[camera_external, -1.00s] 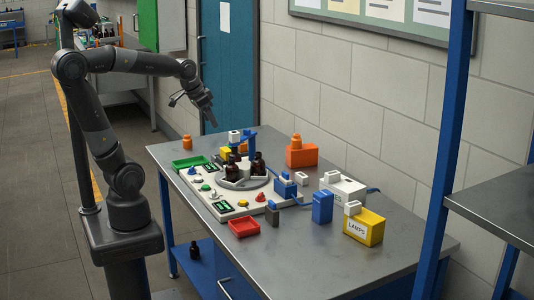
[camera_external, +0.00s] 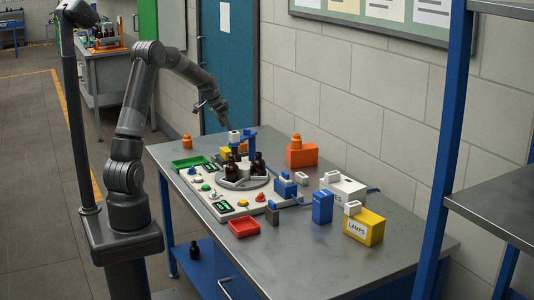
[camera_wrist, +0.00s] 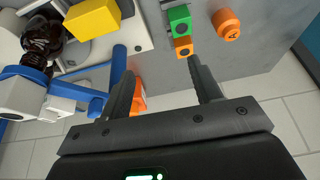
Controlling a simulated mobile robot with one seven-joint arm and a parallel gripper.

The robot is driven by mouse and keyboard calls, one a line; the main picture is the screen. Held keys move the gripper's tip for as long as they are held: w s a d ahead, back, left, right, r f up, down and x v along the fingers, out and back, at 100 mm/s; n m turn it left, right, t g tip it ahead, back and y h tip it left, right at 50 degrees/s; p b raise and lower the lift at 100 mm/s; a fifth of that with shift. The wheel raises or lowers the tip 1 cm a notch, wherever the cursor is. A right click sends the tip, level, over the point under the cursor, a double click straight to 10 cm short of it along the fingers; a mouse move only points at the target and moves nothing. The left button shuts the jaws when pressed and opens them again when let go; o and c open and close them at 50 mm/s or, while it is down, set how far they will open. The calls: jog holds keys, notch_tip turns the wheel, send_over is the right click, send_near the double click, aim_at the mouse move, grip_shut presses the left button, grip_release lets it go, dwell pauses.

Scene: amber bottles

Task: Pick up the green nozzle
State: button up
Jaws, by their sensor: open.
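The green nozzle looks to be the small green block (camera_wrist: 180,20) with a dark round mark, at the top of the wrist view. It adjoins a small orange block (camera_wrist: 184,47) of similar shape. I cannot make it out in the external view. My gripper (camera_wrist: 162,68) is open and its jaws hold nothing. The green block lies beyond the fingertips, nearer the right finger. In the external view my gripper (camera_external: 224,118) is above the far left part of the table, near the blue post.
A yellow block (camera_wrist: 93,18), blue tubing and a dark bottle (camera_wrist: 40,38) are at left in the wrist view. An orange knob (camera_wrist: 227,24) is right of the green block.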

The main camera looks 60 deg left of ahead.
send_near(230, 147)
jog(key=a, duration=0.2)
jog(key=x, duration=1.1)
jog(key=shift+w+d+r, duration=0.1)
jog(key=shift+w, duration=0.15)
jog(key=shift+c, duration=0.2)
jog(key=c, duration=1)
